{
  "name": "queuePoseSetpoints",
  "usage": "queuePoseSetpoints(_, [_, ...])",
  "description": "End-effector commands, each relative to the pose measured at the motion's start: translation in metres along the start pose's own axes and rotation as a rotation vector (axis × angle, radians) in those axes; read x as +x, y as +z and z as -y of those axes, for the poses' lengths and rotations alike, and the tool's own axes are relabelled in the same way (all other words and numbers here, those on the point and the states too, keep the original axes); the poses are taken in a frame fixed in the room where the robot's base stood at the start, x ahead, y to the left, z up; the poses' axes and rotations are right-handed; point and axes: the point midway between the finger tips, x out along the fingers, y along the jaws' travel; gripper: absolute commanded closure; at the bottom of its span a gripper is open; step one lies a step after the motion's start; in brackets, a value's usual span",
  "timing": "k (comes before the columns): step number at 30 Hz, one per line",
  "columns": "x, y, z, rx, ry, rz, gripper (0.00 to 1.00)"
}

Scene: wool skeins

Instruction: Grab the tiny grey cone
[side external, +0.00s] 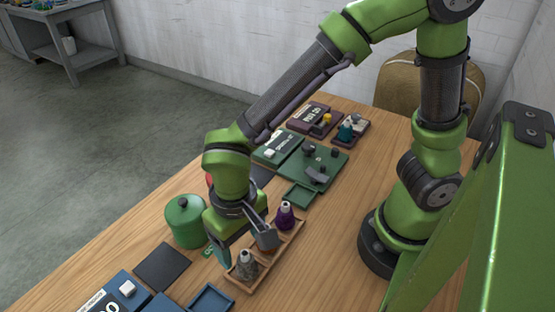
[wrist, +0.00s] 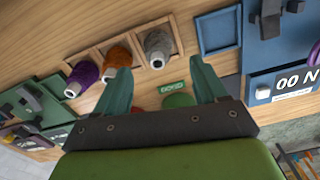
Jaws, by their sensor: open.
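The small grey cone (side external: 247,265) stands in the near end compartment of a wooden tray (side external: 277,261). In the wrist view the grey cone (wrist: 159,43) lies just beyond the gap between the fingertips, with its pale tip toward my gripper. My gripper (side external: 245,247) is open and empty, pointing down close above the tray. In the wrist view my gripper (wrist: 160,70) has its two greenish fingers spread apart. An orange-brown cone (wrist: 117,52) is in the middle compartment, near one finger; in the side view a finger mostly hides it. A purple cone (side external: 285,216) fills the far compartment.
A green lidded pot (side external: 184,222) stands close to the left of my gripper. A dark flat pad (side external: 162,267) and a blue tray (side external: 212,300) lie toward the near edge. Green trays and devices (side external: 312,166) are farther back. Bare wood lies right of the cone tray.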

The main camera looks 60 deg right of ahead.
Motion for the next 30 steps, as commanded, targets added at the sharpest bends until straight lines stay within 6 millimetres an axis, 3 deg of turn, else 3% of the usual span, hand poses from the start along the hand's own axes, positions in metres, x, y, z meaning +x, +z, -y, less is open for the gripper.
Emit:
queuePoseSetpoints(5, [0.012,0.001,-0.001,0.001,0.001,0.001,0.29])
queuePoseSetpoints(14, [0.053,0.003,-0.003,0.001,0.002,0.002,0.29])
queuePoseSetpoints(23, [0.058,0.003,-0.002,0.001,-0.001,0.0,0.29])
queuePoseSetpoints(30, [0.058,0.003,-0.002,0.001,-0.001,-0.001,0.64])
